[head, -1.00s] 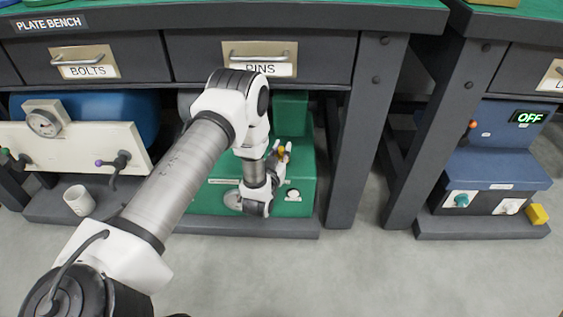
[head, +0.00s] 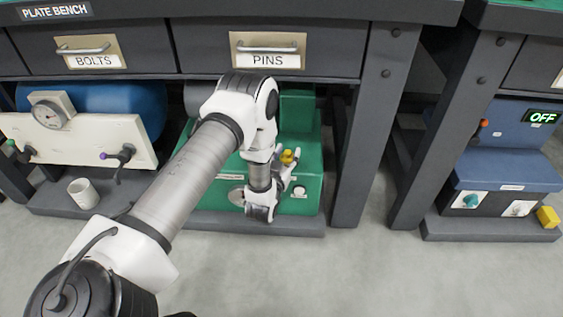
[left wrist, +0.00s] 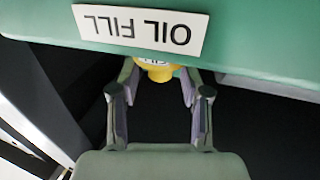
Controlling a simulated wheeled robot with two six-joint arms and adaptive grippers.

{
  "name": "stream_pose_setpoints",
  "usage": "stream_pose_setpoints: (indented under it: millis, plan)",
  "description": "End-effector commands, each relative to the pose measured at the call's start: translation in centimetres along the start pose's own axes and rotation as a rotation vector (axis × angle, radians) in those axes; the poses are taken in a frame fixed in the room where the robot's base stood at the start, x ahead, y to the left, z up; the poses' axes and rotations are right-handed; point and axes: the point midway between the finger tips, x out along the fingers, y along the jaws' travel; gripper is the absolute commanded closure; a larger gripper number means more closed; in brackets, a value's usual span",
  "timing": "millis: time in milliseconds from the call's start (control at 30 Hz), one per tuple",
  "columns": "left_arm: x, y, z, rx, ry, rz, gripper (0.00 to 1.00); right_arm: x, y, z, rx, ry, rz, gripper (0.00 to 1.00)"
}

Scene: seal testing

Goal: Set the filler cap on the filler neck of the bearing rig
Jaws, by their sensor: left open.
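A small yellow cap-like piece (head: 287,156) shows at the green bearing rig (head: 309,190), just above my left gripper. In the left wrist view the yellow piece (left wrist: 157,72), with a pale marked top, lies beyond and between the fingertips, below the OIL FILL sign (left wrist: 140,30). My left gripper (left wrist: 157,95) is open, with clear gaps to both fingers and nothing held. In the head view the left gripper (head: 288,176) is in front of the green rig. The filler neck is hidden, so I cannot tell how the yellow piece sits on it. My right gripper is out of view.
The PINS drawer (head: 267,50) and bench top overhang the rig. A dark bench leg (head: 370,130) stands close on its right. A white mug (head: 83,193) and blue tank (head: 130,112) are at left. A blue unit (head: 505,175) and yellow block (head: 548,217) are at right.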

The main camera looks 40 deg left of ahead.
Motion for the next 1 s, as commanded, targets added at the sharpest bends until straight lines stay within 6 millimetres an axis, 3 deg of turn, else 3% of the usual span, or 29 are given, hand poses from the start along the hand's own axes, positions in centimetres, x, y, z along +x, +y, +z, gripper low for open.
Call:
stream_pose_setpoints:
  millis: [300, 400, 500, 667, 767, 867, 933, 1000]
  plan:
    - [-8.6, 0.0, -0.6, 0.002, -0.007, 0.002, 0.53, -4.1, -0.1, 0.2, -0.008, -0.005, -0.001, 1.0]
    - [-9.5, 0.0, -1.2, 0.002, -0.003, 0.001, 0.53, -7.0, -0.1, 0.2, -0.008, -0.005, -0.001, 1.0]
    - [-10.4, 0.0, -0.8, 0.002, -0.002, 0.0, 0.53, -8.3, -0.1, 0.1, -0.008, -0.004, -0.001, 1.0]
    - [-11.2, 0.2, 0.1, -0.001, -0.036, 0.005, 0.53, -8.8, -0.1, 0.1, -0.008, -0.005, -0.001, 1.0]
    - [-12.6, 1.3, 2.4, 0.001, -0.232, 0.024, 0.53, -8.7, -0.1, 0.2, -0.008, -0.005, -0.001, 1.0]
    - [-17.3, 3.0, 5.7, 0.023, -0.6, 0.072, 0.53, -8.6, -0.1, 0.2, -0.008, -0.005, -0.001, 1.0]
    - [-22.8, 3.9, 7.2, 0.057, -0.895, 0.114, 0.53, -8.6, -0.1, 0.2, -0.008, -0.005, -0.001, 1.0]
    - [-28.9, 4.0, 7.3, 0.102, -1.162, 0.153, 0.53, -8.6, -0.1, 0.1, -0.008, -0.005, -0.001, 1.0]
